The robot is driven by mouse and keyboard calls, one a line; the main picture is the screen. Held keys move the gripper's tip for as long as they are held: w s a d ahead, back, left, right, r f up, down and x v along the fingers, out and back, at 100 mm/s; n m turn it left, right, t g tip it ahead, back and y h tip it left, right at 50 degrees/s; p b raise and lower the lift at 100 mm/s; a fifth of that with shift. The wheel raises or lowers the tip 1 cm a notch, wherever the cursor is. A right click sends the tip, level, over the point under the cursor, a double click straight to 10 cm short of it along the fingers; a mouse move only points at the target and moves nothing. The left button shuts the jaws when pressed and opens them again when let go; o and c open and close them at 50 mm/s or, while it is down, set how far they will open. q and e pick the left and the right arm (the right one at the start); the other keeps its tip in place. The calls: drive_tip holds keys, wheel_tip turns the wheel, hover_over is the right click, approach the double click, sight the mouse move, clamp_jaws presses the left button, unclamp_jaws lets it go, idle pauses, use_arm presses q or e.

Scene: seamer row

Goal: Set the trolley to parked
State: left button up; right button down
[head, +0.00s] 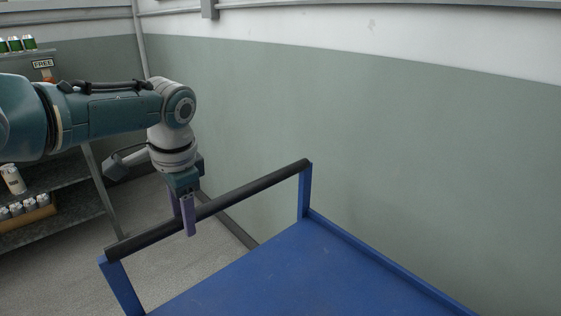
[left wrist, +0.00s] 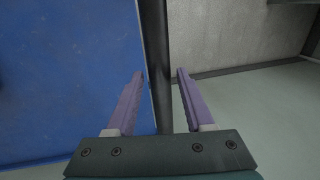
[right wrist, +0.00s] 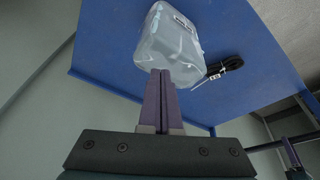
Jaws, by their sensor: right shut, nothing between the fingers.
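My left gripper (head: 184,214) points down at the bar. In the left wrist view its fingers (left wrist: 160,76) are open, one on each side of the bar (left wrist: 153,30), with gaps showing. The deck (left wrist: 70,70) lies left of the bar there. My right gripper (right wrist: 160,76) shows only in its wrist view, shut and empty, its tips overlapping a clear plastic bag or container (right wrist: 170,45) on the blue deck (right wrist: 108,40); contact is unclear.
The green and white wall (head: 400,150) runs behind the trolley. Grey floor (head: 150,215) shows between shelf and trolley.

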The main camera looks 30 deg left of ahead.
use_arm(q)
drive_tip(key=shift+o, duration=0.6)
drive_tip(key=shift+r, duration=0.35)
use_arm(e)
drive_tip(key=shift+r, duration=0.25)
wheel_tip(320, 180, up, 3)
drive_tip(key=p, duration=0.3)
use_arm(q)
wheel_tip(320, 180, up, 9)
drive_tip(key=d, duration=0.1)
drive_tip(key=shift+s+d, duration=0.35)
drive_tip(key=shift+d, duration=0.05)
